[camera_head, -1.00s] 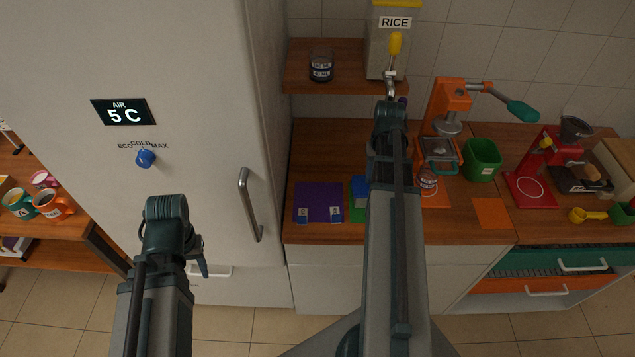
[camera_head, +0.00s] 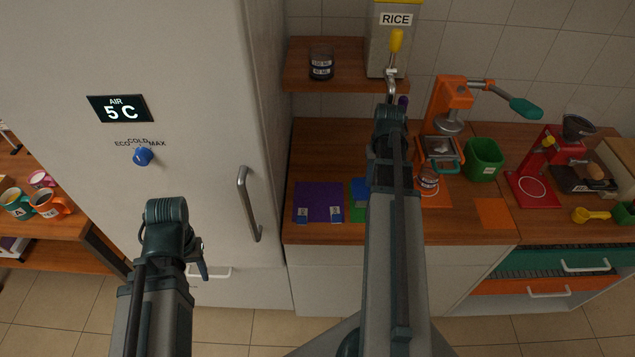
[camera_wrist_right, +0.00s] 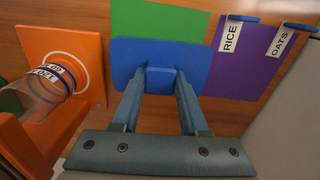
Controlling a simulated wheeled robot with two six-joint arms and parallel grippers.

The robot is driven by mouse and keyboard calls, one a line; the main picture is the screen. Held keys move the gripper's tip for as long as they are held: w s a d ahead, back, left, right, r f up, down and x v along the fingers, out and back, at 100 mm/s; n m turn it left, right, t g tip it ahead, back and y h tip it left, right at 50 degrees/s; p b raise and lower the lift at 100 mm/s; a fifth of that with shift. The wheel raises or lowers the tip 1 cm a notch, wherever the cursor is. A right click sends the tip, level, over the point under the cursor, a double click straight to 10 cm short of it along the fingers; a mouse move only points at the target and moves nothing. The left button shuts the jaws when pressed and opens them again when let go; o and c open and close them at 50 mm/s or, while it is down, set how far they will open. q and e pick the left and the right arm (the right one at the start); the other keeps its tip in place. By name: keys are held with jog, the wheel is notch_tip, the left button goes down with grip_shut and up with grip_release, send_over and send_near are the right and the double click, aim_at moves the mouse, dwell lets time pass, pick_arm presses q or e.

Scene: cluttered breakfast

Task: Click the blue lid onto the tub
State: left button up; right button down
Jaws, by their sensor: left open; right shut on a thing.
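The blue lid (camera_wrist_right: 185,58) is a flat rounded square with a raised grip block. My right gripper (camera_wrist_right: 160,82) is shut on that block, in the right wrist view. The lid appears over the green mat; I cannot tell whether it touches anything below. In the head view part of the lid (camera_head: 360,188) shows beside my right arm, which hides the right jaws. My left gripper (camera_head: 203,265) is open and empty in front of the fridge, far from the lid. I cannot make out a tub under the lid; a green open container (camera_head: 482,160) stands farther right.
A purple mat (camera_head: 316,196) with labelled tags lies beside the green mat (camera_wrist_right: 160,18). A clear measuring cup (camera_head: 428,178) stands on an orange mat, close to my right gripper. An orange press (camera_head: 450,105) stands behind it. The fridge (camera_head: 200,60) bounds the left.

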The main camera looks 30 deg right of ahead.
jog(key=shift+f, duration=0.2)
jog(key=shift+c, duration=1.8)
grip_release()
jog(key=shift+c, duration=1.3)
jog(key=shift+r, duration=0.15)
notch_tip(320, 180, up, 7)
jog(key=p, duration=0.7)
jog(key=shift+s, duration=0.1)
